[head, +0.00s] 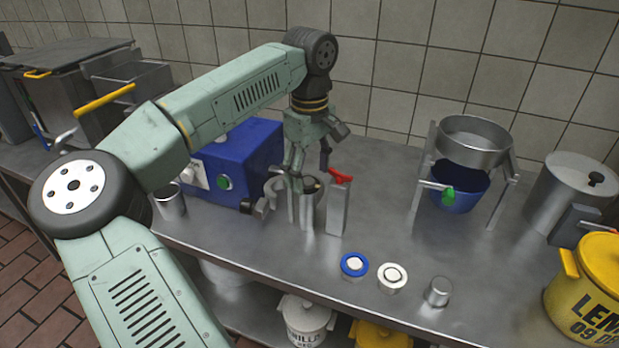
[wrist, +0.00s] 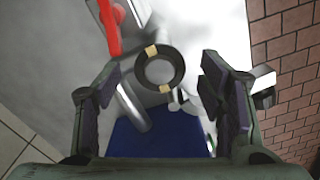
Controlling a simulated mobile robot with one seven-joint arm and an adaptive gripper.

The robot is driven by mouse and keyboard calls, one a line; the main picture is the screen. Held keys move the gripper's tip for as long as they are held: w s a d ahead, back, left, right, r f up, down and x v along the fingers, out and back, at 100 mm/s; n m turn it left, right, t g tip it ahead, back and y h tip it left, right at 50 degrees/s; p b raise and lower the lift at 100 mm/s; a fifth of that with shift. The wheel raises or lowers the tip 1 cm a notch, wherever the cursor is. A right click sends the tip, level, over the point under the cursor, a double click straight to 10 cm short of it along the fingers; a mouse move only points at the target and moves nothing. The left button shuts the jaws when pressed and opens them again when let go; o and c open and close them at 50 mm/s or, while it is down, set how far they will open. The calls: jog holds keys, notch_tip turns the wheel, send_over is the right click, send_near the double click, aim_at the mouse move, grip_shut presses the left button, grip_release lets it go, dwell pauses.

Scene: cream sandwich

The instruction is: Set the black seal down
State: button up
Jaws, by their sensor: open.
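The black seal, a dark ring with two tan marks (wrist: 179,71), shows between my open fingers in the wrist view, apart from both. It appears to lie on top of a steel cylinder (head: 308,212), though the exact contact is unclear. My gripper (head: 302,176) is open and points down over this cylinder in the head view. In the head view the seal is small and partly hidden by my fingers.
A blue machine (head: 245,160) stands close left; a metal block with a red lever (head: 341,177) stands close right. A blue-rimmed disc (head: 354,264), a white disc (head: 392,277) and a small steel cup (head: 438,291) lie nearer the front edge. A strainer stand (head: 474,142) is further right.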

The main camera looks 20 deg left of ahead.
notch_tip(320, 180, up, 10)
jog(key=b, duration=0.1)
jog(key=shift+w+f, duration=0.25)
jog(key=shift+w, duration=0.15)
jog(key=shift+d, duration=0.1)
